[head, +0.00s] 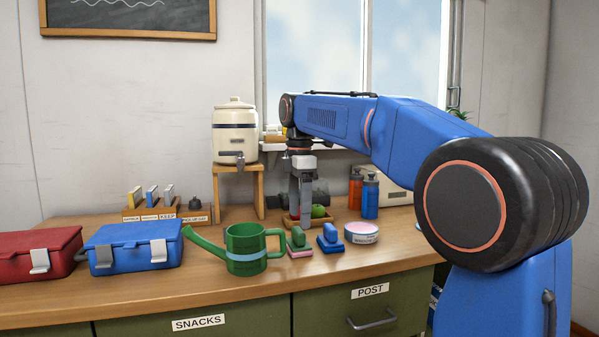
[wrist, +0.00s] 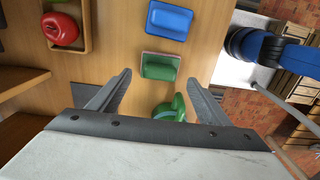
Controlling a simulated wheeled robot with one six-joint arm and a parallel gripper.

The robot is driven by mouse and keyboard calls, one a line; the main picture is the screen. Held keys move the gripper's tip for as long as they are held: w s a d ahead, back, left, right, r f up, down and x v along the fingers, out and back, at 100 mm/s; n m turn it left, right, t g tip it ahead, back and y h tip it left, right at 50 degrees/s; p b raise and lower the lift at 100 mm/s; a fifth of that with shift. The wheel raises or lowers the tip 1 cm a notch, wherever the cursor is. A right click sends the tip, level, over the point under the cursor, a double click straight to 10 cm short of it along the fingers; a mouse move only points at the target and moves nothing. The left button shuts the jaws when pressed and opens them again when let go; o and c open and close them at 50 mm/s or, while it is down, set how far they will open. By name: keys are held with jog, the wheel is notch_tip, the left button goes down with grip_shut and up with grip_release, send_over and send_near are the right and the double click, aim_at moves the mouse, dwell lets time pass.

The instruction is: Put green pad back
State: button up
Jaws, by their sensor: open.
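The green pad (head: 298,238) is a small green block on a pale pinkish base, lying on the counter right of the watering can. In the wrist view the green pad (wrist: 160,67) lies ahead of the jaws, around the gap between the fingertips. My gripper (head: 299,222) points down over the counter, behind the pad in the head view. In the wrist view my gripper (wrist: 159,78) is open, with nothing held between its fingers. The blue pad (head: 330,238) lies just right of the green one; it also shows in the wrist view (wrist: 169,20).
A green watering can (head: 246,250) stands close on the pad's left. A round tin (head: 361,233) is to the right. Behind are a wooden tray (head: 327,218) with fruit and two bottles (head: 370,195). A blue box (head: 133,246), red box (head: 38,252) and labelled rack (head: 150,213) stand left.

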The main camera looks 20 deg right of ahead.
notch_tip(320, 180, up, 11)
jog(key=s+d+f+m+t, duration=0.2)
jog(key=s+d+f+m, duration=0.2)
jog(key=s+f+m, duration=0.8)
jog(key=s+d+f+m+t, duration=0.2)
jog(key=s+f+m, duration=0.4)
jog(key=s+f, duration=1.5)
notch_tip(320, 180, down, 4)
jog(key=shift+s+d+r+t, duration=0.25)
jog(key=shift+d+t, duration=0.1)
jog(key=shift+t, duration=0.05)
